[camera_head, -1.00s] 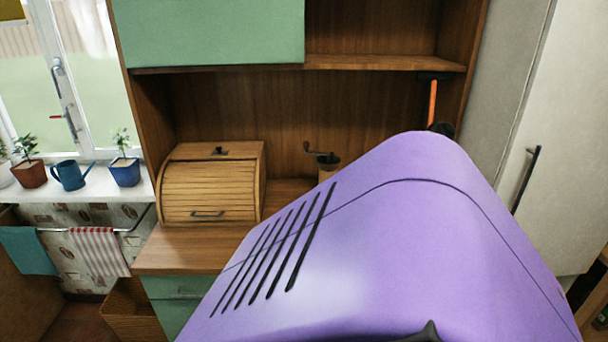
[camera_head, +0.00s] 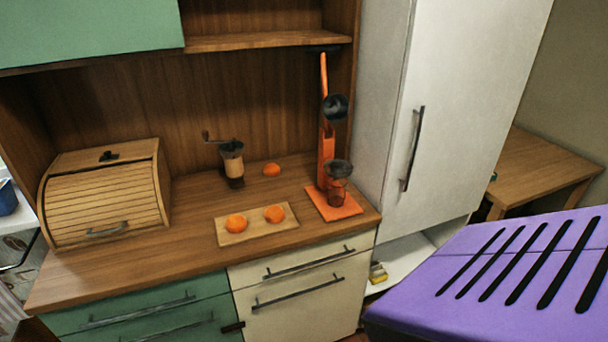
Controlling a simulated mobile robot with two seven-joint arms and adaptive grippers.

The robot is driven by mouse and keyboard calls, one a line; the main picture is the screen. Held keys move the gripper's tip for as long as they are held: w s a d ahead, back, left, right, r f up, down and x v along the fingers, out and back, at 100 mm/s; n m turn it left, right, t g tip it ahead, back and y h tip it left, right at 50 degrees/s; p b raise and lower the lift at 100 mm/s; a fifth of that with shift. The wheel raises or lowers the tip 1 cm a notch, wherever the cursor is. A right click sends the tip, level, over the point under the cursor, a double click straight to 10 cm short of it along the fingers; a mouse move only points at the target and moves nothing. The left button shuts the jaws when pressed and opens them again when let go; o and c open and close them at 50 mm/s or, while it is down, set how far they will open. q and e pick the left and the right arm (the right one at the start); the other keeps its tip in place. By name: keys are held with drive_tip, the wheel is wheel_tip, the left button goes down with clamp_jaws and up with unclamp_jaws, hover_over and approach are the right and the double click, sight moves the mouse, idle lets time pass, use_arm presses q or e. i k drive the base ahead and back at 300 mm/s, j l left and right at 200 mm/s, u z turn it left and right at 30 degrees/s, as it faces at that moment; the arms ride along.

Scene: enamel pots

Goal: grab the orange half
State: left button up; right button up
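Two orange fruit pieces rest on a small wooden board (camera_head: 262,231) on the counter: a left piece (camera_head: 236,223) and a right piece (camera_head: 274,214). A third orange piece (camera_head: 271,170) lies on the counter behind the board, near the back panel. They are small here, and I cannot tell for certain which are halves and which are whole. Neither of my grippers is in view, and nothing touches the orange pieces.
An orange juicer press (camera_head: 327,150) with a glass stands right of the board. A coffee grinder (camera_head: 232,162) stands behind it. A roll-top bread box (camera_head: 104,198) is at left. The counter (camera_head: 150,262) is clear in front. A tall white cabinet (camera_head: 440,100) stands at right.

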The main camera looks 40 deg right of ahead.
sight(274, 214)
drive_tip(key=z, duration=1.2)
drive_tip(key=i+l+u, duration=0.15)
drive_tip(key=l, duration=0.2)
drive_tip(key=i+l+u, duration=0.15)
drive_tip(key=l, duration=0.15)
drive_tip(key=i+l+u, duration=0.15)
drive_tip(key=l, duration=0.2)
drive_tip(key=k, duration=0.05)
